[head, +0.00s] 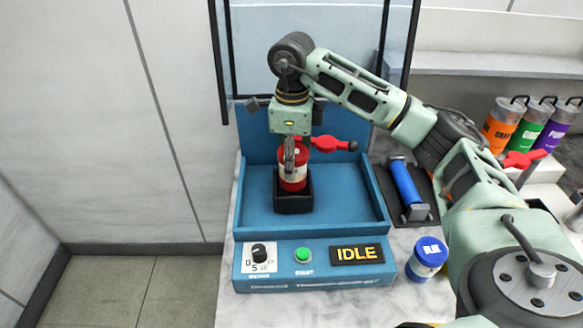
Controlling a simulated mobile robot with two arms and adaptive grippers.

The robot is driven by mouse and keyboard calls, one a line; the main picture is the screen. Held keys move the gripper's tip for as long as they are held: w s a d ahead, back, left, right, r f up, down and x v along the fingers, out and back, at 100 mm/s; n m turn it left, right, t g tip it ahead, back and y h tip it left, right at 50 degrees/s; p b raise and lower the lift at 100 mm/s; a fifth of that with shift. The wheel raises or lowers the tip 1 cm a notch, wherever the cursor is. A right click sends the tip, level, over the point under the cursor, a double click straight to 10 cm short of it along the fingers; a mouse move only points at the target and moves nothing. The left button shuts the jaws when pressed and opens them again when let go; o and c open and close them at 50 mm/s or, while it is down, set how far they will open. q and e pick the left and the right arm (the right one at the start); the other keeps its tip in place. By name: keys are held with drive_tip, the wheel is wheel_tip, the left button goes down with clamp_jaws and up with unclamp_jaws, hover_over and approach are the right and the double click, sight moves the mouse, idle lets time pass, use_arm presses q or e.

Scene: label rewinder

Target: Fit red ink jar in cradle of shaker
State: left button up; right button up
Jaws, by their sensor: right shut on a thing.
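The red ink jar (293,181), with a red lid and a pale label band, stands upright in or just over the black cradle (293,204) of the blue shaker (345,215). The cradle's walls hide the jar's base, so I cannot tell whether it is fully seated. My right gripper (290,165) points down from above and is shut on the red ink jar. A red clamp arm (327,144) sticks out to the right behind the jar. My left gripper is not in view.
The shaker's front panel has a dial (260,252), a green button (302,255) and a display reading IDLE (357,253). A blue jar (427,258) stands at its right. A blue roller (407,186) lies beyond. Orange (503,124), green and purple cans stand far right.

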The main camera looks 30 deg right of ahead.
drive_tip(key=shift+f, duration=0.25)
wheel_tip(320, 180, down, 4)
drive_tip(key=shift+r+p, duration=0.2)
drive_tip(key=shift+p, duration=0.65)
drive_tip(key=o, duration=1.2)
drive_tip(key=shift+f, duration=0.2)
drive_tip(key=o, duration=0.4)
drive_tip(key=shift+o, duration=0.2)
drive_tip(key=shift+r, duration=0.1)
